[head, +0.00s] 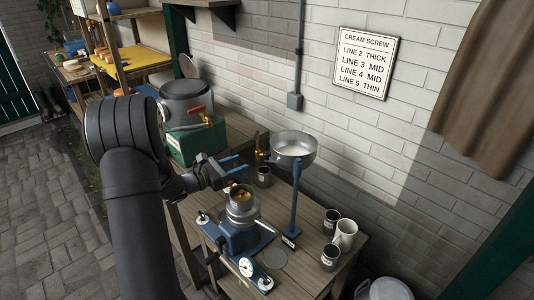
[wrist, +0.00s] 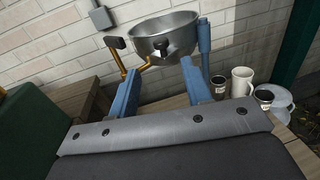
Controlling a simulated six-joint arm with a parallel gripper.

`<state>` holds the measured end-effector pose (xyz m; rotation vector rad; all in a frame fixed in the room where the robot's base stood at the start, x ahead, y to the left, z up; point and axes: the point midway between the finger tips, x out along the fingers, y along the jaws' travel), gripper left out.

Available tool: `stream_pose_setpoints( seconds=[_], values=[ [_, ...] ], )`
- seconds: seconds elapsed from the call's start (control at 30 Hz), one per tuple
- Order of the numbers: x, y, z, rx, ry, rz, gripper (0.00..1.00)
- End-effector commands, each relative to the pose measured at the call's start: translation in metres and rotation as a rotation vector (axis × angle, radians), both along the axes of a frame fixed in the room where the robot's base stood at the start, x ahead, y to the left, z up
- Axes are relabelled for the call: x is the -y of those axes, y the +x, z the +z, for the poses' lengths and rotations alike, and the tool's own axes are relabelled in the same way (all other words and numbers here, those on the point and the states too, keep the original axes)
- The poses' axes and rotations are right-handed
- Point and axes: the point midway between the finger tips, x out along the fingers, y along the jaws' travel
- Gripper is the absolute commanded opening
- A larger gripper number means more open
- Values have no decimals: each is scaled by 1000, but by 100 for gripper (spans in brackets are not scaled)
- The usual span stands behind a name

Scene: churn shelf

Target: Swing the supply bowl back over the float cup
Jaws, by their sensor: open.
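The metal supply bowl (head: 294,146) sits on top of a blue post (head: 294,205), against the wall side of the bench. It also shows in the wrist view (wrist: 168,30), with brass fittings (wrist: 144,66) and dark knobs on its near side. The float cup (head: 240,205), with something golden in it, tops the blue machine to the left of the post. The bowl is off to the back right of the cup, not over it. My gripper (head: 241,163) is open and empty, left of the bowl, its two blue fingers pointing toward the brass fittings.
Dark cups (head: 331,221) and a white jug (head: 345,234) stand at the bench's right. A big pot (head: 187,102) on a green box (head: 196,142) stands behind my arm. A dial (head: 247,266) is at the front.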

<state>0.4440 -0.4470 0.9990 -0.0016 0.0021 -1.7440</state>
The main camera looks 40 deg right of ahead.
Motion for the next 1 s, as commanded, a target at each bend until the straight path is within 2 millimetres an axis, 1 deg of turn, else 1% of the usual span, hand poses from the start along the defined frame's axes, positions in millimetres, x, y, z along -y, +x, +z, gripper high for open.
stream_pose_setpoints(
  seconds=[0.03,0.3,0.4,0.5,0.6,0.7,0.97,1.0],
  values=[
    [12,-3,0,1,-1,-5,45],
    [70,-14,0,3,0,-5,45],
    [88,-17,0,2,0,-4,45],
    [102,-19,-1,1,1,-4,45],
    [111,-20,0,2,0,-2,45],
    [116,-21,0,2,1,-1,45],
    [117,-21,0,2,1,-1,45],
    [117,-21,0,2,1,-1,43]
  ],
)
